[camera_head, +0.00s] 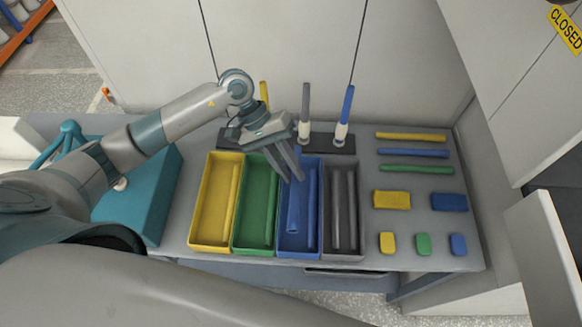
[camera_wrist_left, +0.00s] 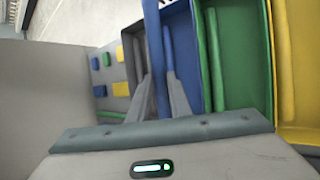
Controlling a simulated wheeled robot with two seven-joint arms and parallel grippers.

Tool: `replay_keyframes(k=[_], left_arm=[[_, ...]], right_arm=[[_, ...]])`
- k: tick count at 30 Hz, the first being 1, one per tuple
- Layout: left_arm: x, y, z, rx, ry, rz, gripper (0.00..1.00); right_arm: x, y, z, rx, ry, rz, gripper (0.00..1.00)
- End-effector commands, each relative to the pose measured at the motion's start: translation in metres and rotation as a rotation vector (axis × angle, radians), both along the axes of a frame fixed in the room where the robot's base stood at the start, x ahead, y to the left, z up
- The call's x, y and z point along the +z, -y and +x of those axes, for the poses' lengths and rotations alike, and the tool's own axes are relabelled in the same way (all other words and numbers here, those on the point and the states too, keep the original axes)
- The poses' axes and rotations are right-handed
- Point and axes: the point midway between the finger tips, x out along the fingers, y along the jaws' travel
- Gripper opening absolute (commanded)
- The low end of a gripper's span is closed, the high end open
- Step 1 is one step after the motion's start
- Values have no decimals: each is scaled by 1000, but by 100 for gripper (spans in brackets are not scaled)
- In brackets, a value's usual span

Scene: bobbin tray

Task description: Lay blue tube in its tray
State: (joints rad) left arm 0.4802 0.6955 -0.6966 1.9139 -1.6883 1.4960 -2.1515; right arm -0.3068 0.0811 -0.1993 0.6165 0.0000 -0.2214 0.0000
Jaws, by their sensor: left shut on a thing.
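My left gripper (camera_head: 294,177) is over the back part of the blue tray (camera_head: 286,248) and points down. It is shut on a blue tube (camera_head: 295,208), which slants down over the left half of that tray. In the left wrist view the held blue tube (camera_wrist_left: 153,45) runs between the two fingers, along the tray's length. A second blue tube (camera_head: 312,200) lies along the tray's right side. Whether the held tube touches the tray floor I cannot tell. My right gripper is not in view.
Yellow (camera_head: 196,240) and green (camera_head: 238,247) trays stand left of the blue one, a grey tray (camera_head: 327,250) right. Behind is a dark rack (camera_head: 318,148) with upright rods. Loose tubes, including a blue one (camera_head: 412,153), and small blocks lie to the right.

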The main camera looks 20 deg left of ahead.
Motion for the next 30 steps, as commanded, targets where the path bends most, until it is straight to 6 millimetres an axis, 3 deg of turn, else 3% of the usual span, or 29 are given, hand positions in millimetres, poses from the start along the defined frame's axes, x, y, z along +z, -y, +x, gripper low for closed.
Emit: replay_keyframes(k=[11, 30], left_arm=[[-7, 0, 0, 0, -1, 0, 0], [-48, 0, 0, -1, -1, 0, 0]], right_arm=[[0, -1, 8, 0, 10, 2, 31], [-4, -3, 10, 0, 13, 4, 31]])
